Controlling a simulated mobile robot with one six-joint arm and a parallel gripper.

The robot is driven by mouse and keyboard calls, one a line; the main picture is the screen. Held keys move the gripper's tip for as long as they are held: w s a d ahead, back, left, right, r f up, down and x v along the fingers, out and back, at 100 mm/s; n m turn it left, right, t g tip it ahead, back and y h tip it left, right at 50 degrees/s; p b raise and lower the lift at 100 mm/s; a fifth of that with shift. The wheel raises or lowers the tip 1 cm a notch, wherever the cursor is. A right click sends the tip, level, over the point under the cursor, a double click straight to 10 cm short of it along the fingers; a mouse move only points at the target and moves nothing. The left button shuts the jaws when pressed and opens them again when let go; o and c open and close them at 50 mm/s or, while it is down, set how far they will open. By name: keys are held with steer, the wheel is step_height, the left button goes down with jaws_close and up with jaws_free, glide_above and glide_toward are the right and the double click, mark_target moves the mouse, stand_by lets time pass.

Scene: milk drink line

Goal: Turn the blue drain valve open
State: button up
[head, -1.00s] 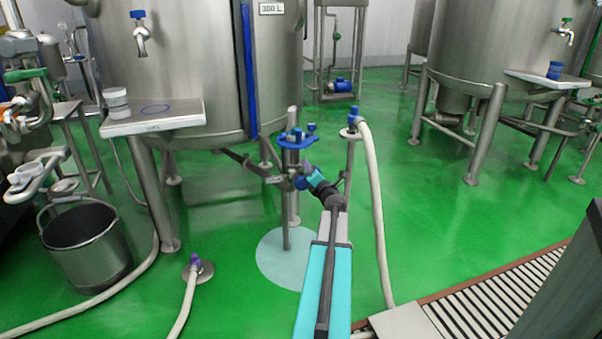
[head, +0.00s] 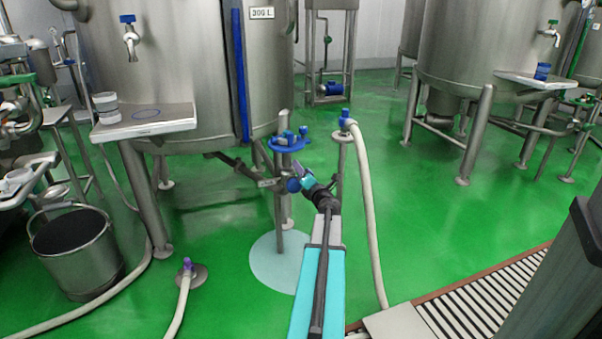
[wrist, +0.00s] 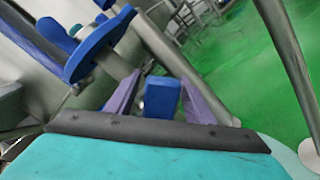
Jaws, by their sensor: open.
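The blue drain valve is probably the small blue part (head: 293,185) on the steel drain pipe (head: 268,183) under the 300 L tank (head: 180,75). My gripper (head: 305,180) reaches it from the front right and partly hides it. In the wrist view, my gripper (wrist: 160,82) is open, its two purple-grey fingers apart. A blue block (wrist: 162,97) shows between the fingers with gaps on both sides; whether it lies fully between the tips or beyond them I cannot tell. A larger blue flat piece (wrist: 97,45) is at upper left, close to the left finger.
A steel post carries a blue ring (head: 274,148) just above my gripper. A white hose (head: 369,200) hangs from a blue-topped stand at right. A bucket (head: 77,255) stands at left. A pale blue circle (head: 280,268) marks the floor beneath.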

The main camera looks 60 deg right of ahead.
steer(key=p+v, duration=0.3)
steer(key=v, duration=1)
steer(key=shift+s+a+p, duration=0.15)
steer(key=shift+s+p, duration=0.05)
steer(key=shift+p, duration=0.15)
